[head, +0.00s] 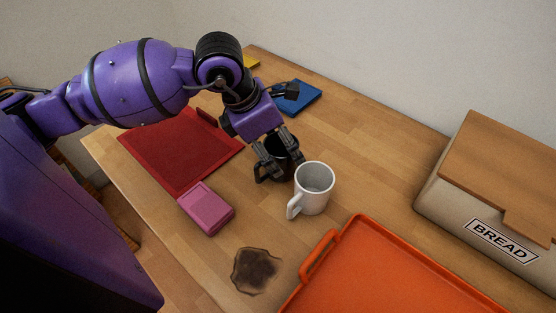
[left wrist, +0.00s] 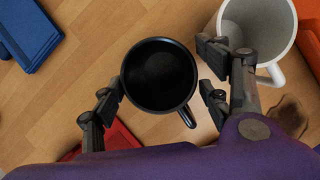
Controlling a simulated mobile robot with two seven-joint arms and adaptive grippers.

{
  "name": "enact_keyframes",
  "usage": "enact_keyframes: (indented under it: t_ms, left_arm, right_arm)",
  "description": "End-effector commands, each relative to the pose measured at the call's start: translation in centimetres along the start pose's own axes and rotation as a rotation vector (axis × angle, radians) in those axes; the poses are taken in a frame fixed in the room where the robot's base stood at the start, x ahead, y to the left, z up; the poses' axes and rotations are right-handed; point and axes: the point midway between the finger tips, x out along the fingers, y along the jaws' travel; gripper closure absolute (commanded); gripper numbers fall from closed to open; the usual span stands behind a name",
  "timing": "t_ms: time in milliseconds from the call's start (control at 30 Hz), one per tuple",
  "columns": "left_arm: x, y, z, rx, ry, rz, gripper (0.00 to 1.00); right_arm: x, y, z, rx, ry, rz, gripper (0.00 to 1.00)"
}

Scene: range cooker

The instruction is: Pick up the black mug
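The black mug (head: 281,148) stands upright on the wooden counter, partly hidden behind my left gripper in the head view. My left gripper (head: 279,170) is open, with its fingers reaching down around the mug. In the left wrist view the black mug (left wrist: 159,76) lies between and slightly beyond the two spread fingers of the gripper (left wrist: 162,105). Its handle points toward the lower right. A gap shows between the mug and the fingers. My right gripper is not in view.
A white mug (head: 315,184) stands close to the right finger. A dark stain (head: 256,271) marks the counter.

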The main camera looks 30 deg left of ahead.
Motion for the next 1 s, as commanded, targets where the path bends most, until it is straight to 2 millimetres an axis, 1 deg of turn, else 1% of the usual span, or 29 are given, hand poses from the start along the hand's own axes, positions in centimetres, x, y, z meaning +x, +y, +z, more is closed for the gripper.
enact_keyframes:
  t_ms: [33,67,400,500,800,867,967,1000]
  left_arm:
    - [0.0,0.0,0.0,0.0,0.0,0.0,0.36]
    - [0.0,0.0,0.0,0.0,0.0,0.0,0.4]
    - [0.0,0.0,0.0,0.0,0.001,-0.001,0.85]
    - [-0.1,0.0,0.0,0.0,-0.001,-0.001,0.96]
    - [-0.3,0.1,0.1,0.0,-0.001,0.0,0.96]
    - [-0.7,0.2,0.3,0.0,-0.001,0.0,0.96]
    - [-1.7,0.5,0.8,0.0,-0.003,0.002,0.96]
    - [-2.3,0.8,1.1,0.0,-0.004,0.003,0.96]
  right_arm:
    - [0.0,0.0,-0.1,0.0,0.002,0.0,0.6]
    - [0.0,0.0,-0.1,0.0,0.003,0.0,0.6]
    - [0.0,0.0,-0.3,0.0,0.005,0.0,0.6]
    - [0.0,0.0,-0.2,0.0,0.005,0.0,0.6]
    - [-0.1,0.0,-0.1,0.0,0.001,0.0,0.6]
    - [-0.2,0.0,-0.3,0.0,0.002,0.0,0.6]
    - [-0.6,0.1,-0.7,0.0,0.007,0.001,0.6]
    - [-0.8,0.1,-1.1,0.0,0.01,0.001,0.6]
